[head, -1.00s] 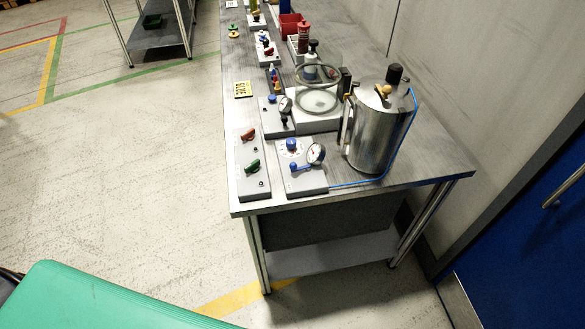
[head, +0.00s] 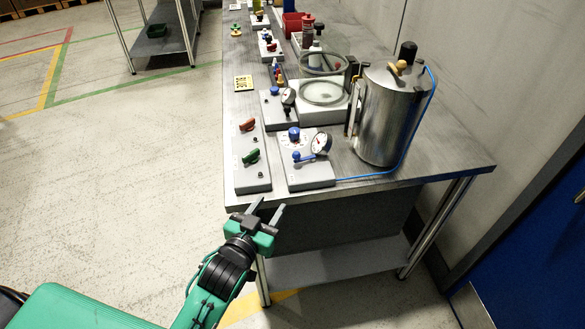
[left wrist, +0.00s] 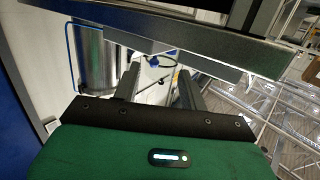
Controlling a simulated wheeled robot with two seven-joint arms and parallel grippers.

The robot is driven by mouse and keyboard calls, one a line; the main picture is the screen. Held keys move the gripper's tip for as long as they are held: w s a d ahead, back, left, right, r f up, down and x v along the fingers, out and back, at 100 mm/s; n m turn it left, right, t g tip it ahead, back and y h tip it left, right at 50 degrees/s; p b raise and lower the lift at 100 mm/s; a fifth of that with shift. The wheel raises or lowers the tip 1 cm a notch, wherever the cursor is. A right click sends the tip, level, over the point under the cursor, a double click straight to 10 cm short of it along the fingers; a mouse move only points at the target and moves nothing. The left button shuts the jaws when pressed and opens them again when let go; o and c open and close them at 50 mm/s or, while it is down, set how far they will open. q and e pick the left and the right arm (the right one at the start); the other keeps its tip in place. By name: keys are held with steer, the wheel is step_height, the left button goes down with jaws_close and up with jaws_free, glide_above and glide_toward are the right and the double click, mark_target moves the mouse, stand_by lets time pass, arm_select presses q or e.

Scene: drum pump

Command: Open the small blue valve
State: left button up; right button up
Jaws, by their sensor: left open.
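A small blue valve handle (head: 303,157) sits on a grey panel box (head: 312,178) at the near edge of the table, beside a round gauge (head: 321,143). A blue knob (head: 294,134) sits behind it on the same box. My left gripper (head: 267,208) is open and empty, just in front of the table's near edge and below the box. It is apart from the valve. In the left wrist view, its open fingers (left wrist: 158,88) point under the table edge, with a small blue part (left wrist: 153,62) beyond. My right gripper is out of view.
A steel drum (head: 388,115) with a blue hose stands right of the box. A panel with red and green handles (head: 250,163) is to its left. A glass vessel (head: 323,82) stands behind. The table edge (head: 370,193) lies between gripper and valve.

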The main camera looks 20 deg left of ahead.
arm_select(q)
step_height(320, 180, up, 3)
steer(key=t, duration=0.1)
steer(key=p, duration=0.1)
glide_toward(295, 158)
steer(key=w, duration=0.4)
steer(key=w+d, duration=0.1)
steer(key=w, duration=0.2)
steer(key=shift+w+f, duration=0.1)
steer(key=shift+f, duration=0.05)
steer(key=shift+w, duration=0.75)
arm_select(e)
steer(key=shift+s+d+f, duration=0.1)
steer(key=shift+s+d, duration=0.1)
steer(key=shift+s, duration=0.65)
arm_select(q)
steer(key=shift+f, duration=0.1)
jaws_close()
steer(key=shift+p, duration=0.35)
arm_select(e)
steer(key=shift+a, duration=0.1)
